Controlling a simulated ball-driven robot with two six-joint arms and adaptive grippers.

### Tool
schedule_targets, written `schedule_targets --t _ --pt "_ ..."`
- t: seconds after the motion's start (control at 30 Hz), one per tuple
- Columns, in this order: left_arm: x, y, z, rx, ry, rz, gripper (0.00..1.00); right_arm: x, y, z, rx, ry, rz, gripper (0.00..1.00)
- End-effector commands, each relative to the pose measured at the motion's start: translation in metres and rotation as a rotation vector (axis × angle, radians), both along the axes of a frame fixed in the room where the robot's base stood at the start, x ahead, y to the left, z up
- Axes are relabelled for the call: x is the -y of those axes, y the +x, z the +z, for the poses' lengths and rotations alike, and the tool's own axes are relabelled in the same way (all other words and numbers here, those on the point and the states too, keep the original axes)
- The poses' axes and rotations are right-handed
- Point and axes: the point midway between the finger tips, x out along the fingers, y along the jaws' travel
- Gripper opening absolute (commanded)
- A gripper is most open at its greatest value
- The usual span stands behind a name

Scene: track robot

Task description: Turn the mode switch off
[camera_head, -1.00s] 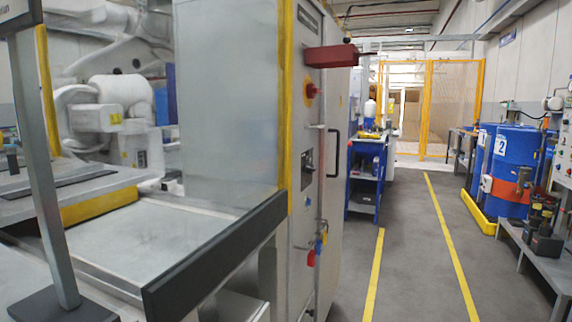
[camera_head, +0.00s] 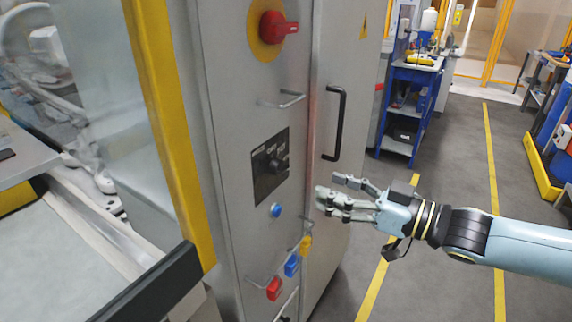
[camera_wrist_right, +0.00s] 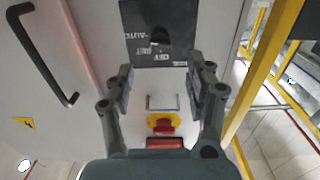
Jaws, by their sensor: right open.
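The mode switch is a dark knob (camera_head: 276,163) on a black plate (camera_head: 264,184) with white lettering. The plate is on the grey cabinet front, left of the black door handle. In the right wrist view the plate (camera_wrist_right: 140,42) appears upside down at the top, with the knob (camera_wrist_right: 158,37) on it. My right gripper (camera_head: 332,190) is open and empty, to the right of the switch and slightly lower, apart from it. In the right wrist view its fingers (camera_wrist_right: 162,78) spread to either side below the plate. The knob's exact setting is too small to tell. My left gripper is not in view.
A red rotary switch on a yellow disc (camera_head: 258,38) is above the plate. A metal pull handle (camera_head: 282,99) juts out between them. A black door handle (camera_head: 335,124) stands out at the right. A blue button (camera_head: 276,210) and coloured padlocks (camera_head: 291,264) are below.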

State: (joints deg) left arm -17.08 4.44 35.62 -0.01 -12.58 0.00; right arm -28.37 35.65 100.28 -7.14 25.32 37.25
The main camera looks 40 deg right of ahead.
Motion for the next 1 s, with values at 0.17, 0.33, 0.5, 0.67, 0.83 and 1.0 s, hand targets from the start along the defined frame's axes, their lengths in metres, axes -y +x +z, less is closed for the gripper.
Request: schedule_targets --t 0.17,0.33,0.5,0.67,0.83,1.0 --pt "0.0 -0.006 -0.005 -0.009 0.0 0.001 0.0 -0.009 0.019 0.002 0.01 0.004 0.005 0.55" --pt "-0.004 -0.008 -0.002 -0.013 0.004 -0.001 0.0 -0.02 0.046 0.004 0.009 0.004 0.001 0.55" --pt "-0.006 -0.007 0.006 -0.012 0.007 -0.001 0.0 -0.031 0.074 0.005 0.008 0.005 0.0 0.55" --pt "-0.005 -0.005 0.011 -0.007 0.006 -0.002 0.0 -0.038 0.092 0.003 0.005 0.003 0.001 0.55" --pt "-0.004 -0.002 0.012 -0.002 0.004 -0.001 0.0 -0.041 0.098 0.002 0.003 0.002 0.002 0.55" --pt "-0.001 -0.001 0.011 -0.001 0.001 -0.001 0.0 -0.041 0.098 0.001 0.003 0.002 0.002 0.55"
